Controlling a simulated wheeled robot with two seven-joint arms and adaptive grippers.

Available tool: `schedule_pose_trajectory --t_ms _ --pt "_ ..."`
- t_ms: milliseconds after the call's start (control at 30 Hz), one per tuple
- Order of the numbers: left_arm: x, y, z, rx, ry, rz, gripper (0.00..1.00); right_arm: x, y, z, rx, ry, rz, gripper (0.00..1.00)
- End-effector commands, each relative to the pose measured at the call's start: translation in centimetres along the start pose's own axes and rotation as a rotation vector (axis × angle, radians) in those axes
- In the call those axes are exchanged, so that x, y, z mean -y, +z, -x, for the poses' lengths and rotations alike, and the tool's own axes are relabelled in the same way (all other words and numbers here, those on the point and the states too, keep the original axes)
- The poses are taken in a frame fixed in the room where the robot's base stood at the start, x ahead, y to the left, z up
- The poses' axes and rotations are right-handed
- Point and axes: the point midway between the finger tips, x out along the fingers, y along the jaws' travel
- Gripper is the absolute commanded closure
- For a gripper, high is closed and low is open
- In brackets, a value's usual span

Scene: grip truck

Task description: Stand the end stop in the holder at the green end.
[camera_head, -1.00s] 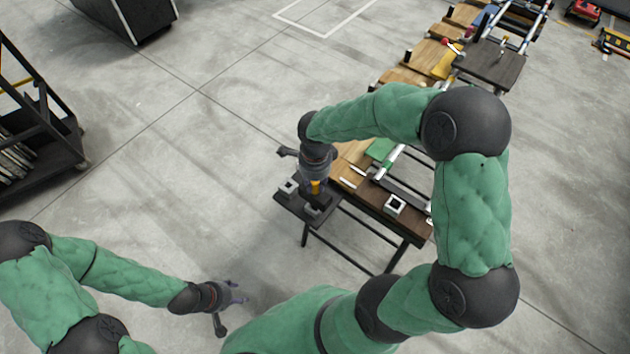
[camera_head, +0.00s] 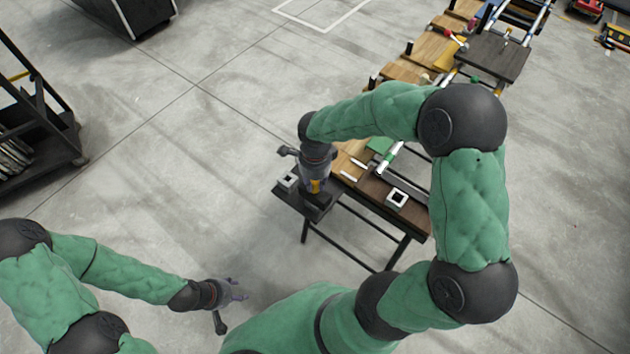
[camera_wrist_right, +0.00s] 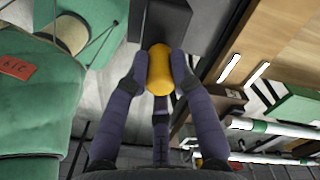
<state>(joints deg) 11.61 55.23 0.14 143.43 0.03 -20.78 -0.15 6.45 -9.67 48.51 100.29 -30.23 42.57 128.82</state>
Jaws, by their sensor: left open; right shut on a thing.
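My right gripper (camera_head: 315,183) is shut on a yellow-orange rounded grip, which I take to be part of the end stop (camera_wrist_right: 160,68). In the right wrist view its fingers press on both sides of the grip. A dark block (camera_wrist_right: 160,22) lies just beyond the grip; I cannot tell whether they are joined. In the head view the gripper is low over the small dark shelf at the table's left end. A green piece (camera_head: 380,146) marks the green end of the table; it also shows in the wrist view (camera_wrist_right: 308,106). I cannot clearly make out the holder. My left gripper (camera_head: 238,291) is open and empty.
A white square ring (camera_head: 396,198) lies on the brown table. A grey-white square piece (camera_head: 288,182) is on the dark shelf beside my right gripper. White rails run along the table's far side. A dark rack (camera_head: 40,130) stands left; open floor lies between.

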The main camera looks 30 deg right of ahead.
Motion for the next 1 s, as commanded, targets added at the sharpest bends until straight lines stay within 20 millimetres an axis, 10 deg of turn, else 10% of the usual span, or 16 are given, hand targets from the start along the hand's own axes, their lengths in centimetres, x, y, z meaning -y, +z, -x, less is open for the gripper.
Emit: schedule_pose_trajectory --t_ms 167,200,300,667,1000 --pt "0.0 0.0 0.0 0.000 0.000 0.000 0.50 0.1 0.0 0.1 0.000 -0.001 0.000 0.99" --pt "0.0 0.0 0.0 0.000 0.000 0.000 0.50 0.1 0.0 0.1 0.000 -0.001 0.000 0.70" --pt "0.0 0.0 0.0 0.000 0.000 0.000 0.50 0.0 0.0 0.1 0.000 -0.001 0.000 0.48" --pt "0.0 0.0 0.0 0.000 0.000 0.000 0.50 0.0 0.0 0.3 0.000 -0.001 0.000 0.48" --pt "0.0 0.0 0.0 0.000 0.000 0.000 0.50 0.1 0.0 5.5 0.001 -0.005 0.000 0.48"
